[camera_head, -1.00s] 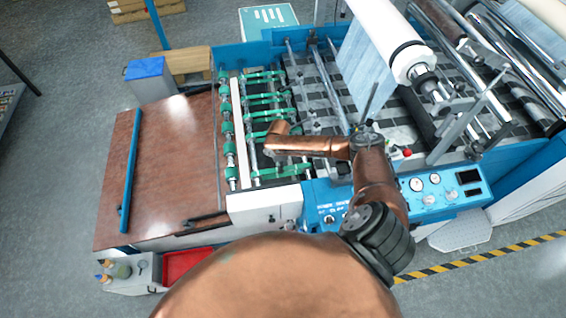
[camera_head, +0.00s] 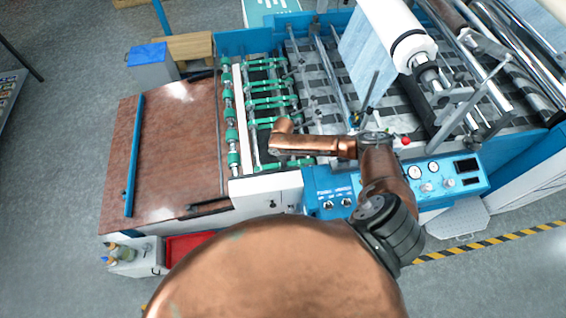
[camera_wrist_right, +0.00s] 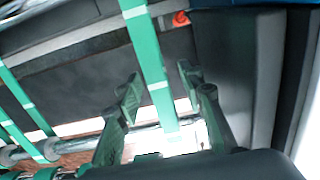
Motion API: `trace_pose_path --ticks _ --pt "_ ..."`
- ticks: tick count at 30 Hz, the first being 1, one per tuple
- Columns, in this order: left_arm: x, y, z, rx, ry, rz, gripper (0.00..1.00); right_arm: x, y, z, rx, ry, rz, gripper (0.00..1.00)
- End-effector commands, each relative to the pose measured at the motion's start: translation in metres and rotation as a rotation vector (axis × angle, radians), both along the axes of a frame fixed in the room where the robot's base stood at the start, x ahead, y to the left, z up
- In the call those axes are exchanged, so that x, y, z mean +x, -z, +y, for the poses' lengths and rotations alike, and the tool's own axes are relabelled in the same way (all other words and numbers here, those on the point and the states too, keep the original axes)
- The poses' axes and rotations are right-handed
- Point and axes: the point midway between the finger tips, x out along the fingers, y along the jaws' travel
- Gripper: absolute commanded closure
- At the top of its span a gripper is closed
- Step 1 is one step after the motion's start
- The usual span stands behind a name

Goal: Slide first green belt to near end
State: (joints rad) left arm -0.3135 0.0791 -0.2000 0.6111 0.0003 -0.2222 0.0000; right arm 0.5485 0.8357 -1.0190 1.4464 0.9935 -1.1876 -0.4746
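Several green belts run across the rollers of the machine's feed section in the head view; the nearest green belt (camera_head: 285,164) lies beside my right forearm. In the right wrist view a green belt (camera_wrist_right: 152,65) passes between the two fingers of my right gripper (camera_wrist_right: 160,92). The fingers stand apart on either side of it, with gaps visible, so the gripper is open. Another green belt (camera_wrist_right: 25,100) lies to the left in that view. In the head view my right arm hides its gripper. My left gripper is not in view.
A metal roller shaft (camera_wrist_right: 75,142) crosses below the belts in the wrist view. The blue control panel (camera_head: 345,196) is close to my right arm. A brown feed table (camera_head: 175,150) with a blue bar (camera_head: 133,155) lies left. A white film roll (camera_head: 400,30) hangs at the back.

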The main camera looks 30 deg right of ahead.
Motion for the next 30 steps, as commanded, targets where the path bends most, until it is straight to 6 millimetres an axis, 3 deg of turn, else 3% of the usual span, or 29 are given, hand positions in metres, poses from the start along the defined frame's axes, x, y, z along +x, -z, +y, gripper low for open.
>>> trace_pose_path --ticks 2,5,8,21,30 --pt "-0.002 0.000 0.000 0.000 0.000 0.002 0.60 0.001 0.000 0.000 -0.001 0.000 -0.002 0.65" --pt "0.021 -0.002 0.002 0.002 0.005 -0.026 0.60 0.001 -0.001 -0.001 0.000 0.000 -0.002 0.65" --pt "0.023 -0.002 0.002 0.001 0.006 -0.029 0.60 0.002 -0.008 -0.001 -0.001 0.001 -0.004 0.65" --pt "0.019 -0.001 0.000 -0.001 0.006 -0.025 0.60 0.002 -0.090 -0.001 0.001 -0.001 -0.004 0.65" --pt "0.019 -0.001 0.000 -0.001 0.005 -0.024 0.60 0.001 -0.119 -0.001 0.000 0.000 0.000 0.65"
